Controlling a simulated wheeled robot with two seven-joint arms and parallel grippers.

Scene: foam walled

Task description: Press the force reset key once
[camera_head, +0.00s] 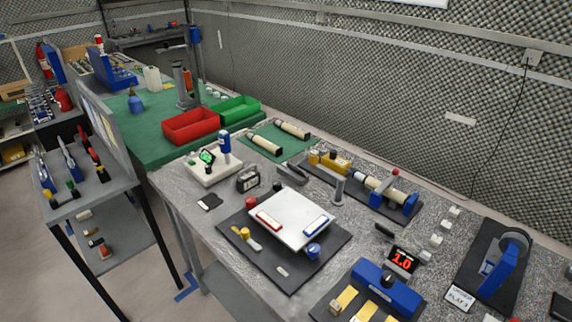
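No key that I can read as the force reset key is clear at this size. A black display (402,260) with red digits reading 1.0 stands behind a blue block fixture (380,287) at the front right. Neither of my grippers is in view.
A white plate (291,217) with red and blue bars sits on a dark mat mid-bench. A clamp fixture (378,187) lies behind it, and a blue stand (498,268) is at the right. Red (190,126) and green (236,109) bins stand on the green table. A shelf (92,185) is at left.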

